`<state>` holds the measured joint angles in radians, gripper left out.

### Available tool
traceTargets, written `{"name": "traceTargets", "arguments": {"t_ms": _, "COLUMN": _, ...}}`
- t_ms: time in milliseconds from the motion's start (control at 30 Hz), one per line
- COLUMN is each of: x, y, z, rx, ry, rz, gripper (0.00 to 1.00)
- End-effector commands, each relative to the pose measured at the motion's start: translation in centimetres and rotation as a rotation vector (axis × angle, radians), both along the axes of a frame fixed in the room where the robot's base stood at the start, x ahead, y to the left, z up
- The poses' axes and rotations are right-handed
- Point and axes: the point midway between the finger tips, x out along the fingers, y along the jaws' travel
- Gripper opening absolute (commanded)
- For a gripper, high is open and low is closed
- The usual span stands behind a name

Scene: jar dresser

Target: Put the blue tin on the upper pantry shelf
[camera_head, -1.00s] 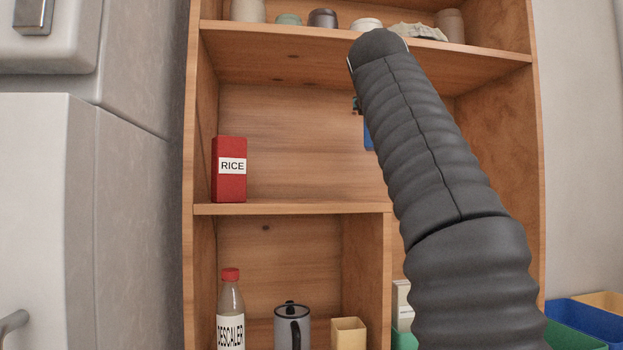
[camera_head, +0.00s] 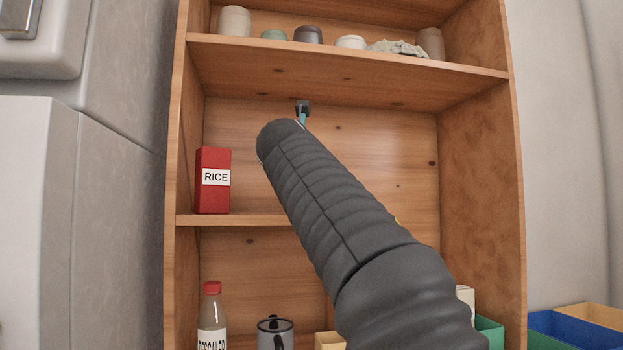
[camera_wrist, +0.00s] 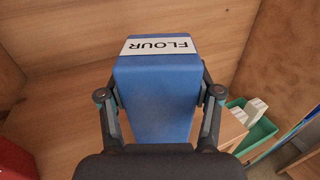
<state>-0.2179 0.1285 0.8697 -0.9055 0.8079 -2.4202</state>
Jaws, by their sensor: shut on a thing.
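The blue tin (camera_wrist: 158,88), labelled FLOUR, is between the two fingers of my gripper (camera_wrist: 160,100) in the wrist view. My gripper is shut on it, one finger at each side. In the head view my arm hides the tin, and only a small part of my gripper (camera_head: 303,110) shows above the arm's end. The gripper is in the compartment with the rice box, below the top shelf board (camera_head: 340,75). The lower shelf board (camera_head: 240,219) carries the rice box. I cannot tell whether the tin touches a board.
A red RICE box (camera_head: 213,180) stands at the left. Several jars, among them a dark one (camera_head: 308,35), and a crumpled cloth (camera_head: 400,48) line the top shelf. Below are a descaler bottle (camera_head: 212,318) and a grey mug (camera_head: 275,333). The right of the rice compartment looks clear.

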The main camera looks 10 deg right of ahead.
Motion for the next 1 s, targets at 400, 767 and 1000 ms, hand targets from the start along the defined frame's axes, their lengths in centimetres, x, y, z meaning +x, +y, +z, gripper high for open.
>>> {"name": "traceTargets", "arguments": {"t_ms": 400, "x": -0.04, "y": -0.03, "z": -1.06, "rx": 0.001, "ry": -0.001, "rz": 0.000, "gripper": 0.10}}
{"name": "traceTargets", "arguments": {"t_ms": 767, "x": 0.02, "y": -0.02, "z": -1.35, "rx": 0.000, "ry": 0.001, "rz": 0.000, "gripper": 0.89}}
{"name": "traceTargets", "arguments": {"t_ms": 1000, "x": -0.02, "y": 0.01, "z": -0.96, "rx": 0.001, "ry": 0.000, "rz": 0.000, "gripper": 0.89}}
